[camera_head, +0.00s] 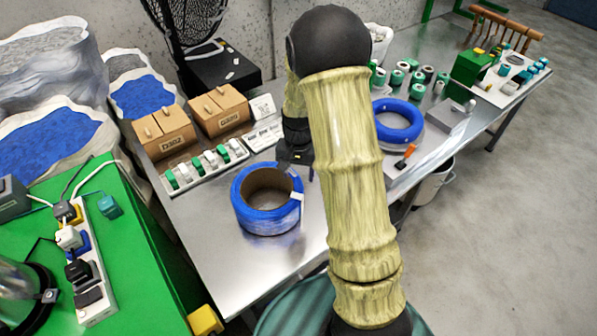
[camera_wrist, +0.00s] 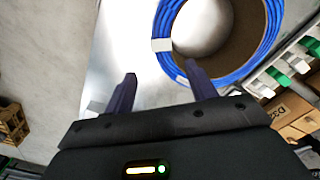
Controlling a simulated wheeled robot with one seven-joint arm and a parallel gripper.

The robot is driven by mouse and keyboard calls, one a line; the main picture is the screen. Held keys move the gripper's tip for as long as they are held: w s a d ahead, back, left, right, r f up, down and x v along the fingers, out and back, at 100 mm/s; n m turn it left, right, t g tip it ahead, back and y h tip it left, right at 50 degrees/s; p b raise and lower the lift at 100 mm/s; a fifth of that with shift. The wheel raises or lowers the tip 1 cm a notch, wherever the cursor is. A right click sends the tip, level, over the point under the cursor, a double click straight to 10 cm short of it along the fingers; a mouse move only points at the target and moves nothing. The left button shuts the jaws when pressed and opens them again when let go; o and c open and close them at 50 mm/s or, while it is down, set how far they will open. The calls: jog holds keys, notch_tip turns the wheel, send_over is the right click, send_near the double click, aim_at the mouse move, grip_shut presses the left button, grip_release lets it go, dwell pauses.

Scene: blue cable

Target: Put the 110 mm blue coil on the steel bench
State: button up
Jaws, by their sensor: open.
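A blue coil (camera_head: 266,219) with a brown cardboard core and a white label stands on the steel bench (camera_head: 245,283), left of my arm. In the wrist view this coil (camera_wrist: 262,62) fills the upper right, cut by the frame's edge. A second, thinner-looking blue coil (camera_head: 398,135) lies right of my arm, on a pale plate or scale. No size can be read on either. My gripper (camera_head: 299,160) is beside the near coil's back right rim. Its fingers (camera_wrist: 160,71) are apart with nothing between them; the right fingertip overlaps the coil's edge in the picture, contact unclear.
Cardboard boxes (camera_head: 219,109) and a rack of green and white parts (camera_head: 206,166) stand behind the near coil. An orange-handled tool (camera_head: 404,158) lies by the far coil. A green table (camera_head: 130,265) adjoins at left. Bare steel lies in front of the near coil.

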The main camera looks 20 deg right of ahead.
jog(key=s+a+r+n+t, duration=0.1)
jog(key=s+a+r+n, duration=0.1)
jog(key=s+r, duration=0.3)
jog(key=s+a+r+n+t, duration=0.1)
jog(key=s+r+n, duration=0.3)
jog(key=s, duration=0.6)
notch_tip(320, 180, up, 2)
jog(key=shift+s+a+r+t, duration=0.1)
jog(key=shift+s+a+t, duration=0.2)
jog(key=shift+a, duration=0.1)
jog(key=shift+w, duration=0.1)
